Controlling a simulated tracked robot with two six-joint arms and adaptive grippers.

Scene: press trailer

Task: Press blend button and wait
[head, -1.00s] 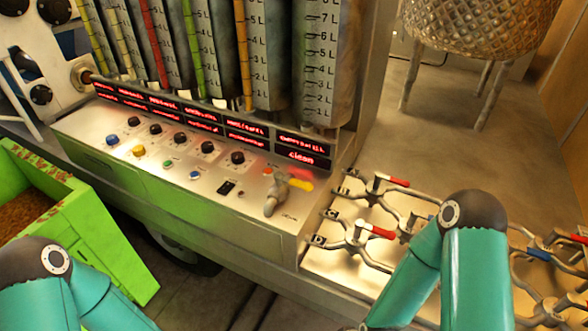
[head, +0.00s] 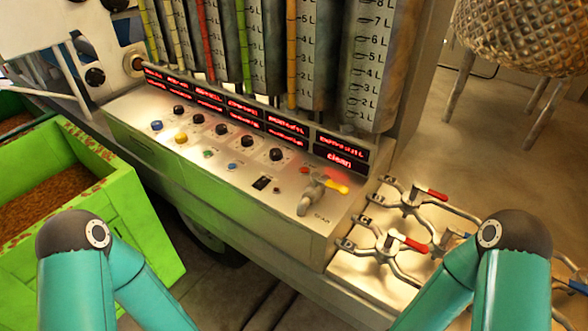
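The control panel (head: 235,195) of the press trailer runs across the middle of the head view. It carries a row of black knobs (head: 221,129), a blue button (head: 157,125), a yellow button (head: 181,138), a green button (head: 208,154), a second blue button (head: 232,166) and a small red button (head: 304,170). I cannot read which one is the blend button. Red displays (head: 240,107) are lit above; the rightmost one (head: 340,160) reads "clean". Both my arms show at the bottom edge, below the panel. Neither gripper is in the picture.
Green crates (head: 120,215) with brown contents stand at left. Graduated tanks (head: 375,70) rise behind the panel. A woven basket (head: 525,35) stands at upper right.

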